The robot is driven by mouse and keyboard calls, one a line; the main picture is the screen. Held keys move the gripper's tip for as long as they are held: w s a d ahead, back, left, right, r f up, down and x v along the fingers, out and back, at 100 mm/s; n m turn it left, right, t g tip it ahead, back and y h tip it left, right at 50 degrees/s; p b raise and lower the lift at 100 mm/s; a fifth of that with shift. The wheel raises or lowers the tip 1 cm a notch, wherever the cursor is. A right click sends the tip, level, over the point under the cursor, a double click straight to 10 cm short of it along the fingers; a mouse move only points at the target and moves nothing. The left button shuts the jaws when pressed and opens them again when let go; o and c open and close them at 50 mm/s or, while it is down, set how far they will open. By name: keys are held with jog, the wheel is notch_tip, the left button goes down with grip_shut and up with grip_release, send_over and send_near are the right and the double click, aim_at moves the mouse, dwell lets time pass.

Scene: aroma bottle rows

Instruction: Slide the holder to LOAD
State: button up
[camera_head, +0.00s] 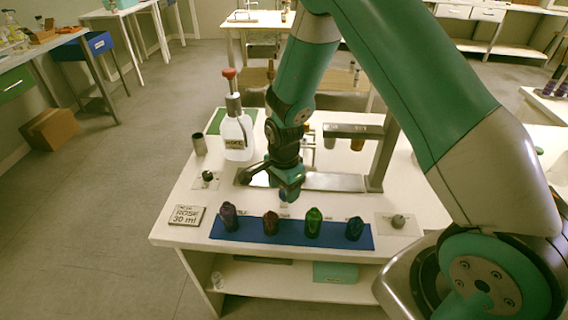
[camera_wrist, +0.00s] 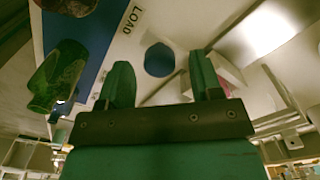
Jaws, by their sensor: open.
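My gripper (camera_head: 290,192) points down over the middle of the white table, just behind the blue mat with the bottles. In the wrist view its two green fingers (camera_wrist: 158,62) are apart, with nothing clearly held. A dark blue round shape (camera_wrist: 159,60) shows between the fingertips; I cannot tell if it is part of the holder or if it touches them.
A blue mat (camera_head: 358,244) bears several dark bottles, including a green bottle (camera_head: 313,222). A ROSE 30 ml card (camera_head: 186,215) lies at left. A white bottle with a red top (camera_head: 237,137) stands behind left. A metal frame (camera_head: 380,150) rises right of my gripper.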

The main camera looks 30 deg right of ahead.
notch_tip(320, 180, up, 16)
jog(key=shift+r, duration=0.25)
dwell(0.4)
